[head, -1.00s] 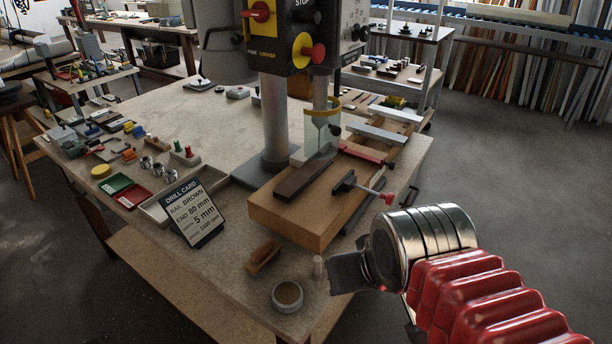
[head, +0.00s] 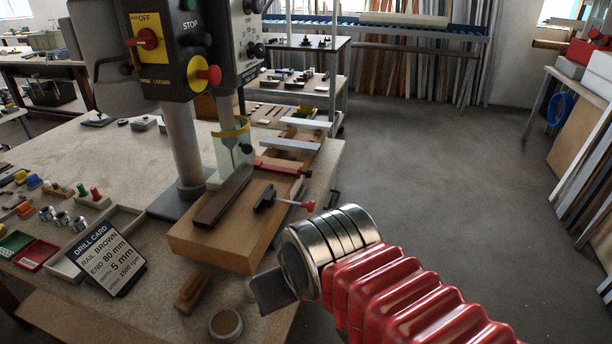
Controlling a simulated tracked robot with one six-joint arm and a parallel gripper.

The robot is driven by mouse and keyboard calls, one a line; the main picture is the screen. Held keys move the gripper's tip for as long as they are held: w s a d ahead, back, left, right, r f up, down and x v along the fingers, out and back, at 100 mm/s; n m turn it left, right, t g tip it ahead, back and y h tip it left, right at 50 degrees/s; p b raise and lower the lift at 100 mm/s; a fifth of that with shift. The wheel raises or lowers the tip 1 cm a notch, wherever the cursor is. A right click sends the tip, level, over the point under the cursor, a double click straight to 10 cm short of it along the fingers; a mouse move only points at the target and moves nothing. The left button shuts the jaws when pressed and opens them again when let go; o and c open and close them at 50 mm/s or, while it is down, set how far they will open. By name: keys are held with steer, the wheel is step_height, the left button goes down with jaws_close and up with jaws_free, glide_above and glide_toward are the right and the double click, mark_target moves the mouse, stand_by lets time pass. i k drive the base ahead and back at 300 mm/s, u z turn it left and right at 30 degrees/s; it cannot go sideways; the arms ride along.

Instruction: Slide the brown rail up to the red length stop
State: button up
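The brown rail (head: 223,196) lies on the wooden drill bed (head: 225,247), running from the near left to the far right under the drill guard. A red bar (head: 276,168), which looks like the length stop, lies across the bed beyond the rail's far end. I cannot tell whether they touch. A black clamp with a red handle (head: 307,206) sits on the bed, right of the rail. My gripper (head: 272,291) is in front of the bed at its near right corner, apart from the rail. Its fingers are mostly hidden, so its opening does not show.
The drill press (head: 182,150) with its clear guard (head: 233,148) stands over the bed. The drill card (head: 106,257) leans at the left. A brush (head: 191,291) and a round cup (head: 225,324) lie near the front edge. Open floor is at the right.

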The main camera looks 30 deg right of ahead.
mark_target(209, 216)
steer(key=u, duration=0.55)
steer(key=k, duration=1.35)
steer(key=u, duration=0.65)
steer(key=i, duration=1.25)
steer(key=u, duration=0.8)
steer(key=i, duration=0.4)
steer(key=u, duration=0.25)
